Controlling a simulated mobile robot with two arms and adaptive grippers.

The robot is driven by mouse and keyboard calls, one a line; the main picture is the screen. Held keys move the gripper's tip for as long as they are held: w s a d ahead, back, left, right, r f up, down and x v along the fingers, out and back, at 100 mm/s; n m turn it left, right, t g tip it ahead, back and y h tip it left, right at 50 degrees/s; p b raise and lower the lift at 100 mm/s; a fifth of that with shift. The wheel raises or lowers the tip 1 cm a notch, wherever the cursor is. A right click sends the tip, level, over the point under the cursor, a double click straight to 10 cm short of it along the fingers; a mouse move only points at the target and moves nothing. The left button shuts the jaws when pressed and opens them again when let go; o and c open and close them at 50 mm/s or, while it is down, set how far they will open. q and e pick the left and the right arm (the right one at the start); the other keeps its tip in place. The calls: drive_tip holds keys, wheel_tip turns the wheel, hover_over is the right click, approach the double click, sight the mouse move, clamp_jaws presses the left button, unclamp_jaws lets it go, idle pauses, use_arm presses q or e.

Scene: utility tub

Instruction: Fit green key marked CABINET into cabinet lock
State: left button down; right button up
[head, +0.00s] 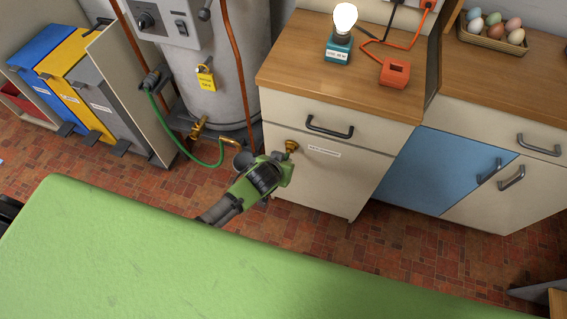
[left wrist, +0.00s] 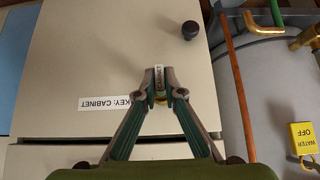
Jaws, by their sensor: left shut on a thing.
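My left gripper (head: 288,162) is at the front of the cream cabinet (head: 330,180), beside a brass round fitting, likely the lock (head: 291,146). In the left wrist view the gripper (left wrist: 161,88) is shut on a small piece with a pale lettered tag, taken as the key (left wrist: 159,76). A bit of brass shows between the fingers. The key's green colour is not clear, and whether it is inside the lock cannot be told. The label "KEY: CABINET" (left wrist: 108,102) is on the cabinet, left of the fingers. My right gripper is not in view.
A dark knob (left wrist: 190,31) stands out from the cabinet door. A grey water tank (head: 215,85) with copper pipes and a green hose (head: 205,162) is left of the cabinet. A lamp (head: 342,35) and an orange box (head: 395,73) stand on the worktop.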

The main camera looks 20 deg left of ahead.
use_arm(q)
drive_tip(key=shift+w, duration=0.2)
idle(0.7)
drive_tip(key=c, duration=2)
unclamp_jaws()
drive_tip(key=shift+c, duration=0.2)
drive_tip(key=v, duration=1.2)
drive_tip(key=s+a+f+g, duration=0.15)
drive_tip(key=s+f, duration=0.25)
drive_tip(key=f, duration=0.4)
drive_tip(key=s+a+f+m+g+p, duration=0.15)
drive_tip(key=s+f, duration=0.25)
drive_tip(key=f, duration=0.4)
drive_tip(key=s+a+f+g+b, duration=0.15)
drive_tip(key=s+f, duration=0.25)
drive_tip(key=f, duration=0.5)
drive_tip(key=s+a+f+g, duration=0.1)
drive_tip(key=s+f, duration=0.3)
drive_tip(key=s, duration=0.4)
drive_tip(key=s+a+f+p, duration=0.1)
drive_tip(key=s+f, duration=0.3)
drive_tip(key=s, duration=0.5)
drive_tip(key=s+a+f+g, duration=0.1)
drive_tip(key=s+a+f, duration=0.1)
drive_tip(key=s+f, duration=0.3)
drive_tip(key=s, duration=0.4)
drive_tip(key=shift+g, duration=0.35)
